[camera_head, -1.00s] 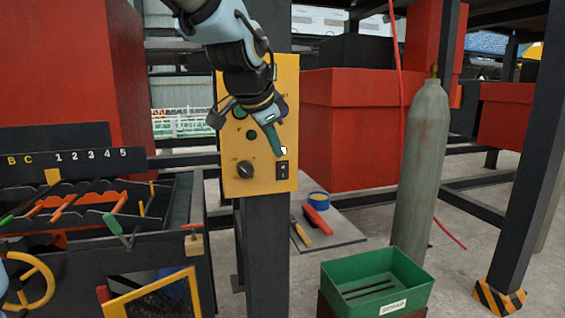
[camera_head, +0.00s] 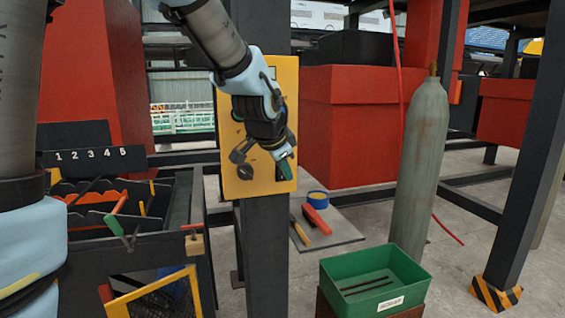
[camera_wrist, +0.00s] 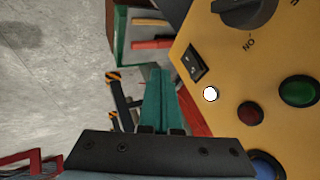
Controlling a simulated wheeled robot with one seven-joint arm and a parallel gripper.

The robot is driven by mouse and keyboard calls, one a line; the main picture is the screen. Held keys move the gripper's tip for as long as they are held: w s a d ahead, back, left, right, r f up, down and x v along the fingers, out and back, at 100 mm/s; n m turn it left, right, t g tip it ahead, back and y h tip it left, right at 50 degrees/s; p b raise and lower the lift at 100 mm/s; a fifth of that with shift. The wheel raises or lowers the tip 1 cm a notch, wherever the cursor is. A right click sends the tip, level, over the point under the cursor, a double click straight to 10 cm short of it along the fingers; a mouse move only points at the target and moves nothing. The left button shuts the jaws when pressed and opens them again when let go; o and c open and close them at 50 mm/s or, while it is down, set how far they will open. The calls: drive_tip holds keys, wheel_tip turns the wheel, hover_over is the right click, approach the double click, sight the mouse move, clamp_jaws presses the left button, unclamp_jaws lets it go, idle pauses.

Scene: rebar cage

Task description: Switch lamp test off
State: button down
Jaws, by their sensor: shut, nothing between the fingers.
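The yellow control panel (camera_head: 236,186) is fixed to a dark post. In the wrist view, the panel (camera_wrist: 212,45) carries a small black rocker switch (camera_wrist: 194,62) and a bright white round lamp (camera_wrist: 210,94) beside it. I cannot read the rocker's position or any label for it. My gripper (camera_head: 286,172) is in front of the panel's lower right, hiding the rocker and white lamp in the head view. In the wrist view its teal fingers (camera_wrist: 160,72) are together and empty, left of the rocker; I cannot tell whether they touch the panel.
The panel also has a black rotary knob (camera_wrist: 247,10), a green button (camera_wrist: 298,91) and a red one (camera_wrist: 250,112). A green bin (camera_head: 413,268) and a gas cylinder (camera_head: 420,170) stand to the right. A tool rack (camera_head: 150,225) is at left.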

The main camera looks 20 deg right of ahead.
drive_tip(key=shift+w+d+f+p, duration=0.1)
drive_tip(key=shift+w+d+p, duration=0.15)
drive_tip(key=shift+w+p, duration=0.6)
drive_tip(key=shift+w+d+p, duration=0.2)
drive_tip(key=shift+w+p, duration=0.1)
drive_tip(key=shift+w, duration=1)
drive_tip(key=shift+w, duration=0.3)
drive_tip(key=shift+r, duration=0.2)
drive_tip(key=shift+r+p, duration=0.5)
drive_tip(key=shift+r, duration=0.25)
